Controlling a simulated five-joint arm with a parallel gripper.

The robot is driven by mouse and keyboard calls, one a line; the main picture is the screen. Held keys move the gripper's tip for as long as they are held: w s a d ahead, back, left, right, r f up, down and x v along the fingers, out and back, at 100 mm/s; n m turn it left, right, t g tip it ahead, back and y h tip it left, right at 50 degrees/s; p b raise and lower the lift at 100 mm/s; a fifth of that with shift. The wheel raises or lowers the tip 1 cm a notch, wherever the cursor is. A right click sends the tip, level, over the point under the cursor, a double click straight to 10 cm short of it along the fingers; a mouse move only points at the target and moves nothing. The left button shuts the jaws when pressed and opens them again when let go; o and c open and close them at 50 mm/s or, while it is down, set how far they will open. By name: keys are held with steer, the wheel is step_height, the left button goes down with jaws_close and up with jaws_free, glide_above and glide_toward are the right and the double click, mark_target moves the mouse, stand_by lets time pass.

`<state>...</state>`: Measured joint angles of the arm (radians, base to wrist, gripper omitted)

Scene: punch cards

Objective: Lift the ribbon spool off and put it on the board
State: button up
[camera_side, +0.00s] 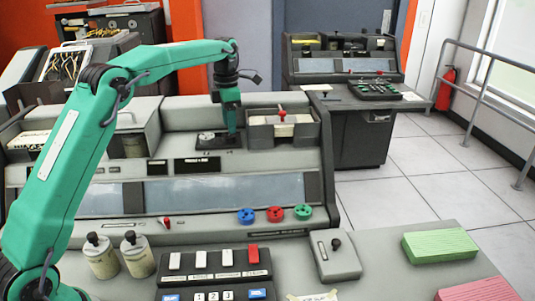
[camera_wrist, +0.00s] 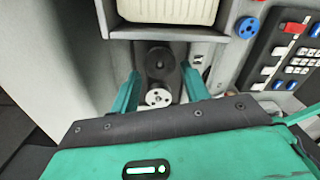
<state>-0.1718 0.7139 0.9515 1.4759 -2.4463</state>
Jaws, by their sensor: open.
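My gripper (camera_side: 233,132) is over the right part of a small dark plate (camera_side: 228,143) on top of the grey console. In the wrist view my gripper (camera_wrist: 160,75) is open, with one green finger on each side of this plate. The plate bears a dark round spool (camera_wrist: 158,62) and a pale disc with holes (camera_wrist: 158,98), nearer my gripper's body. Both lie between the fingers' lines, with nothing visibly gripped. A pale round part (camera_side: 207,135) shows at the plate's left end in the side view. I cannot tell which part is the ribbon spool or which surface is the board.
A card tray (camera_side: 283,130) with a red-knobbed part stands right of my gripper. Blue (camera_side: 246,215), red (camera_side: 275,214) and green (camera_side: 304,212) discs sit on the console front. Card stacks (camera_side: 440,246), a key panel (camera_side: 215,262) and two knobbed rollers lie on the front desk.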

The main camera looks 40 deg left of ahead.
mark_target(229, 138)
steer(key=shift+f, duration=1.8)
steer(key=c, duration=0.6)
